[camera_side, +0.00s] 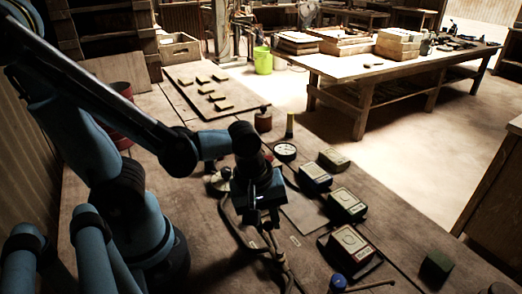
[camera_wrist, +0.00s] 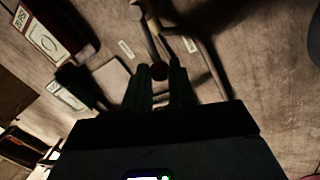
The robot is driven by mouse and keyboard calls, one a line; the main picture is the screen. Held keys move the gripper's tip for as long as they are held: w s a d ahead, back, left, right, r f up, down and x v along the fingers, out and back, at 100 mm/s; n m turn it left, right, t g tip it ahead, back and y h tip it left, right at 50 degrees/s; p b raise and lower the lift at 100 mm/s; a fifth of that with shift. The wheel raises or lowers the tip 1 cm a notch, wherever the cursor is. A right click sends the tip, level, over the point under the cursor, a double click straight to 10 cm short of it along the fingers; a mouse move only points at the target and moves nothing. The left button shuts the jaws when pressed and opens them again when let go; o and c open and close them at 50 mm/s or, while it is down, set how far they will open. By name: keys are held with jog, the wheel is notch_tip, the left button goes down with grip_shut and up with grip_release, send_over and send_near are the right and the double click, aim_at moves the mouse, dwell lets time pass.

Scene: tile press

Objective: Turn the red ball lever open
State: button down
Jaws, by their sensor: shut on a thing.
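Several box-like units with pale labelled tops, one of them a labelled box (camera_side: 347,204), stand right of my gripper. A round gauge (camera_side: 285,151) lies behind it. Hoses (camera_side: 275,250) run toward the front. A board with small tiles (camera_side: 190,77) lies further back.

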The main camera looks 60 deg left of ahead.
jog(key=shift+s+n, duration=0.65)
jog(key=shift+n, duration=0.35)
jog(key=c, duration=1)
grip_release()
jog(key=shift+o, duration=0.2)
jog(key=shift+r, duration=0.1)
notch_tip(320, 180, up, 12)
jog(key=s, duration=0.2)
jog(key=shift+s+a, duration=0.15)
jog(key=shift+a, duration=0.1)
jog(key=shift+f, duration=0.2)
jog(key=w+a+f+m+t, duration=0.1)
jog(key=w+a+m+t, duration=0.4)
jog(key=w+m, duration=0.4)
jog(key=m, duration=0.6)
jog(key=shift+w+f+m+y, duration=0.15)
jog(key=shift+f+m+y, duration=0.15)
jog(key=shift+f+y, duration=0.1)
